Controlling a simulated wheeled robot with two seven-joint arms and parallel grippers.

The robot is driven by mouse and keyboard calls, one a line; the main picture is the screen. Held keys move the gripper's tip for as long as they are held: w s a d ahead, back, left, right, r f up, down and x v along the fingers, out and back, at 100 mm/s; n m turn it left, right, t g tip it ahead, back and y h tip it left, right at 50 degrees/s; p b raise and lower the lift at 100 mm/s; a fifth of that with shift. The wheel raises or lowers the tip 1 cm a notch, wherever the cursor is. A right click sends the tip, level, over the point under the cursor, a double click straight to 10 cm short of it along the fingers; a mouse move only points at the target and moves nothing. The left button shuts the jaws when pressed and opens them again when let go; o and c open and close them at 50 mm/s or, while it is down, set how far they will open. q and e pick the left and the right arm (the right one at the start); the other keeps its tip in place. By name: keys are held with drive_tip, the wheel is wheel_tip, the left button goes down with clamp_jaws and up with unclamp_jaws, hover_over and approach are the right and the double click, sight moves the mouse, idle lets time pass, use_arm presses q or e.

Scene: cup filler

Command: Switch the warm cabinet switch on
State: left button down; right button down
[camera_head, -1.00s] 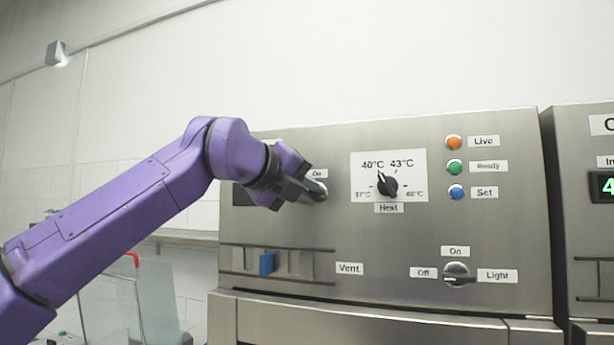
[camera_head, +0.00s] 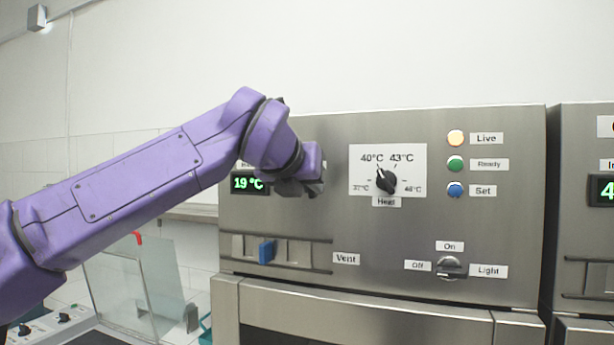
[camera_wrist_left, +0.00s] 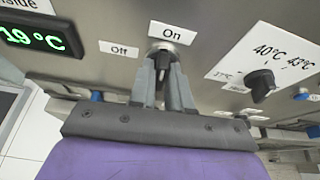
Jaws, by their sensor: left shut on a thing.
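The warm cabinet switch (camera_wrist_left: 163,52) is a small dark knob on the steel front panel, with an Off label (camera_wrist_left: 119,49) to its left and an On label (camera_wrist_left: 172,33) above it. My left gripper (camera_wrist_left: 164,78) is shut on the knob, one finger on each side, and the knob appears to point toward On. In the head view my left gripper (camera_head: 304,184) is against the panel and its wrist hides the switch. My right gripper is not in view.
The Heat dial (camera_head: 386,181) is close to the right of my left gripper. The blue Vent slider (camera_head: 266,252) sits below, and the Light switch (camera_head: 451,266) is at lower right. A glass panel (camera_head: 135,285) stands at lower left.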

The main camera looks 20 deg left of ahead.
use_arm(q)
drive_tip(key=shift+d+f+m, duration=0.1)
drive_tip(key=shift+m, duration=0.3)
drive_tip(key=c, duration=1.2)
unclamp_jaws()
drive_tip(key=shift+o, duration=0.2)
drive_tip(key=shift+s, duration=0.1)
drive_tip(key=b+v, duration=0.2)
drive_tip(key=v, duration=0.8)
drive_tip(key=shift+s+d, duration=0.15)
